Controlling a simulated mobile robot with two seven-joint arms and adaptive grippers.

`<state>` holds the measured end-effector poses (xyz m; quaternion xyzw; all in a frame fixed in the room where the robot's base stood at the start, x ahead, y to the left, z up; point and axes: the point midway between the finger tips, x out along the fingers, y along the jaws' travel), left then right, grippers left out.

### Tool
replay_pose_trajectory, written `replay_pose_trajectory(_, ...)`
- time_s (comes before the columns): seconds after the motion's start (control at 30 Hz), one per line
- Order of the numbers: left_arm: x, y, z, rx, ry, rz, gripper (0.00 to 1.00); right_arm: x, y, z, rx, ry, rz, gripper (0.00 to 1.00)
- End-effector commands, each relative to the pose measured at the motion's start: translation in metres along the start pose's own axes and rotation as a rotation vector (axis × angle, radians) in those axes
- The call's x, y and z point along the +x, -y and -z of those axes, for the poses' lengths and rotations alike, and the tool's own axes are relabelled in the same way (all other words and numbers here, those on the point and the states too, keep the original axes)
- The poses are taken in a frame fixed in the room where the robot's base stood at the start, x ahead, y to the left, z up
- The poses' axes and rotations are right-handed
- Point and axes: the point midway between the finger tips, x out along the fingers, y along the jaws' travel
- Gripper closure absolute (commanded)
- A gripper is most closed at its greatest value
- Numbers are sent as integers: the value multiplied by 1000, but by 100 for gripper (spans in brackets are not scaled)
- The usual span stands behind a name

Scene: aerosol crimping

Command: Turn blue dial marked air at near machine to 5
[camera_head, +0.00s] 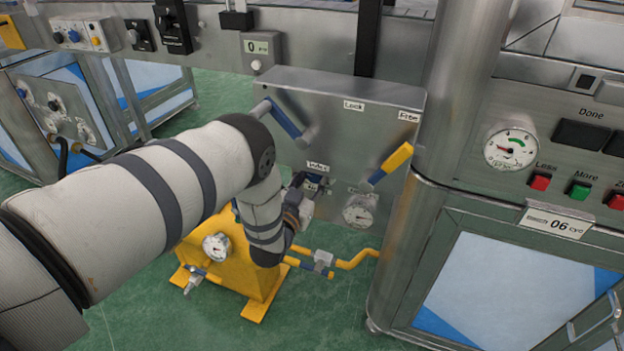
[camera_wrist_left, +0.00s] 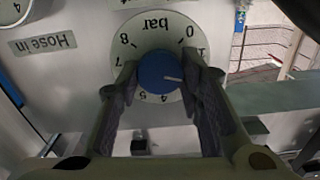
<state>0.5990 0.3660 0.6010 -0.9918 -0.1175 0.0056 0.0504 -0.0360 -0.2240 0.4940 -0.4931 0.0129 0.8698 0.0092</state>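The blue dial (camera_wrist_left: 157,72) sits on a round white scale plate (camera_wrist_left: 151,32) marked "bar", which appears upside down in the left wrist view. A short white mark on the dial points right, toward the scale part behind the right finger. The numbers 4 and 5 show below the dial, and 0 and 8 above it. My left gripper (camera_wrist_left: 160,78) has one finger on each side of the dial, and both seem to touch it. In the head view my left gripper (camera_head: 299,207) is at the machine's lower panel, and the dial is hidden there. My right gripper is not in view.
A "Hose in" label (camera_wrist_left: 43,42) is beside the scale. The steel panel (camera_head: 340,125) carries a blue-handled lever (camera_head: 284,120) and a yellow-handled lever (camera_head: 391,163). A gauge (camera_head: 358,212) sits right of the gripper. A yellow unit (camera_head: 262,285) stands below my arm.

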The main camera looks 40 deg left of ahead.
Motion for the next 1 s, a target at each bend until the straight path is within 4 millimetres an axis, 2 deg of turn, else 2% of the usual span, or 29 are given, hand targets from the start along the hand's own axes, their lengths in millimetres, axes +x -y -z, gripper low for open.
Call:
replay_pose_trajectory(0.27, 0, 0, 0, 12, 1, 0, 94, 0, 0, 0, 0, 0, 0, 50)
replay_pose_trajectory(0.47, 0, -1, 0, 86, 1, -2, 94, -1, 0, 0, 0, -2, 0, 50)
replay_pose_trajectory(1.0, -1, -1, -1, 564, 2, -3, 94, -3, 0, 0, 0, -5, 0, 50)
